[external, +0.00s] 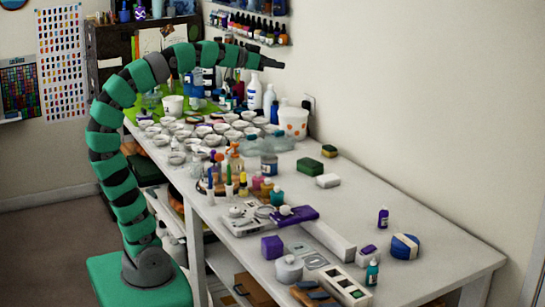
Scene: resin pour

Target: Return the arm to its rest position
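My arm, dark grey with green sleeves, rises from the green base at lower left. It arches up and over the far left part of the workbench. My gripper (272,63) is at the arm's end, held high and pointing right toward the wall. It is small and dark in this view, and I cannot make out whether its fingers are apart. Nothing large hangs from it.
Many small white cups (202,130) crowd the far half of the white workbench (440,240). White bottles (254,92) stand below my gripper by the wall. A shelf of small bottles (255,27) hangs behind. The bench's right part is mostly clear.

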